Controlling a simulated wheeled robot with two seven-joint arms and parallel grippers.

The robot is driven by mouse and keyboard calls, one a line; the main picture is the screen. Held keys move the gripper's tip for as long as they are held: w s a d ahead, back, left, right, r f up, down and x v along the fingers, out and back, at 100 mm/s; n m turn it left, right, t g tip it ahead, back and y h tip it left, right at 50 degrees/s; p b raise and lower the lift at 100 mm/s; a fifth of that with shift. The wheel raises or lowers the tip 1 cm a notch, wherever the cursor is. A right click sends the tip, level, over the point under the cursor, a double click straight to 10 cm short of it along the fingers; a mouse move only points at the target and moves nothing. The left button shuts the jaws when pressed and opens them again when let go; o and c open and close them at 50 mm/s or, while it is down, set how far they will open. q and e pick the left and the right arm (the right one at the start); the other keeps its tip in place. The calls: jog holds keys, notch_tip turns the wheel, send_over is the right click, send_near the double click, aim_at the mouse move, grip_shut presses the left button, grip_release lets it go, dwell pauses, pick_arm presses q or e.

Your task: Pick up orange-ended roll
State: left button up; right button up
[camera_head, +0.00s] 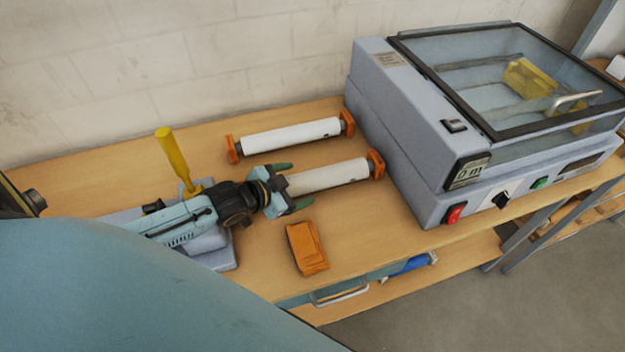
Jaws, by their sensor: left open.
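Two white rolls with orange ends lie on the wooden table. The far roll (290,136) lies near the wall, with an orange end at each side. The near roll (328,177) lies in front of it, with its right orange end in view; its left end is hidden behind my left gripper. My left gripper (289,187) is open, its two green-tipped fingers at the left end of the near roll. I cannot tell whether the fingers touch the roll. My right gripper is not in view.
The grey laminator (405,130) with a glass lid stands to the right of the rolls. An orange box (307,248) lies near the front table edge. A grey device with a yellow handle (174,155) stands under my left arm. The wall is behind.

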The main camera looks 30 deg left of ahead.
aim_at(304, 182)
pick_arm(q)
jog(key=x, duration=0.5)
jog(key=shift+s, duration=0.1)
